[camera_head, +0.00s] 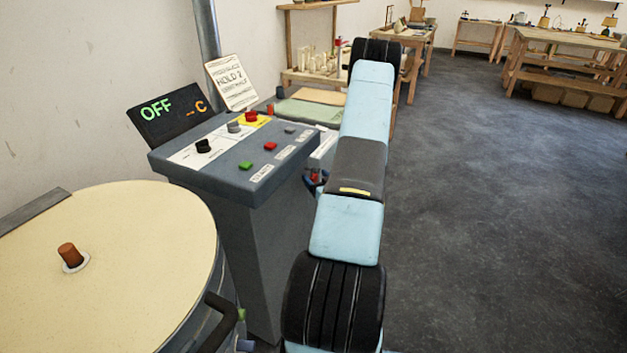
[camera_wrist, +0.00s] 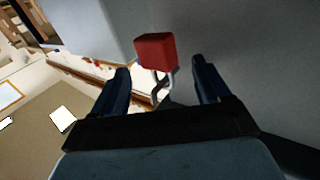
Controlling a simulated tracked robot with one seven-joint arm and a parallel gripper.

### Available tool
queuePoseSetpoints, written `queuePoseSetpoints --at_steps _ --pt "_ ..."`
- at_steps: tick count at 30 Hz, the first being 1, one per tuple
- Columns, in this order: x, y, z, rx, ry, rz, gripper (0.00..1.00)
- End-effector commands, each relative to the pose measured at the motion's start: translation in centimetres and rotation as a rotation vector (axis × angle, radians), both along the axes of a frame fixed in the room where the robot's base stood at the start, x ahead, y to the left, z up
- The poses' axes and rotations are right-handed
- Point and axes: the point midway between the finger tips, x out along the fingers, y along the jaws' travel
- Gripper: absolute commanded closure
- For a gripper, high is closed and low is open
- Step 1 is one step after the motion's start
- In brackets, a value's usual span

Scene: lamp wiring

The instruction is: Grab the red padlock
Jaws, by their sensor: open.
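The red padlock (camera_wrist: 156,52) shows in the wrist view as a red block with a pale metal shackle below it in the picture. It is beside the grey side of the control cabinet; I cannot tell what the shackle hooks on. My gripper (camera_wrist: 160,66) is open, with one dark blue finger on each side of the padlock. No finger visibly touches it. In the head view, a small red patch that looks like the padlock (camera_head: 315,176) shows by dark blue finger parts at the cabinet's right side, mostly hidden by my arm.
A round cream-lidded drum (camera_head: 130,270) stands at the front left. Workbenches (camera_head: 565,45) stand far back. The floor at right is clear.

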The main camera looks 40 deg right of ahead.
Motion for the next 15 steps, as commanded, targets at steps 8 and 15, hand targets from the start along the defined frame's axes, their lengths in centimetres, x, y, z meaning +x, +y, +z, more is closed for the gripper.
queuePoseSetpoints --at_steps 8,15 --pt "0.42 -0.11 -0.02 0.001 0.001 -0.001 0.25" --pt "0.39 -0.13 -0.01 0.001 0.001 -0.001 0.48"
